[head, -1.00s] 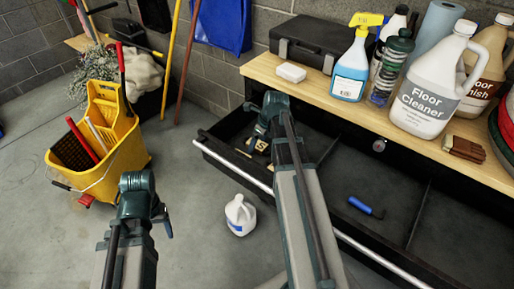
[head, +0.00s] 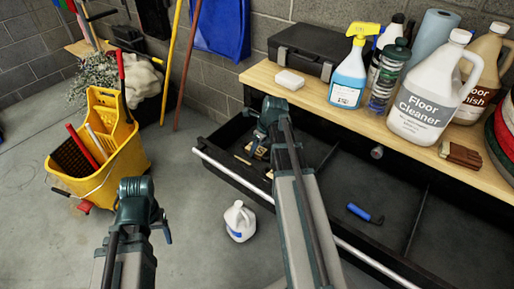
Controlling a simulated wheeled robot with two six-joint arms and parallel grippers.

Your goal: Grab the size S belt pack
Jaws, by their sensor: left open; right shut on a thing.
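The black and tan belt pack (head: 260,152) is at the left end of the open drawer, largely hidden by my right gripper. Its S marking is hard to read now. My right gripper (head: 254,143) reaches down into the drawer's left compartment and is shut on the pack. I cannot tell whether the pack is clear of the drawer floor. My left gripper (head: 163,226) is open and empty, over the floor left of the drawer and well apart from it.
Other small tan pieces (head: 243,159) lie beside the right gripper in the drawer (head: 330,241). A blue-handled tool (head: 364,212) lies further right. The workbench (head: 330,110) overhangs the drawer and holds bottles. A white jug (head: 240,222) and yellow mop bucket (head: 112,160) stand on the floor.

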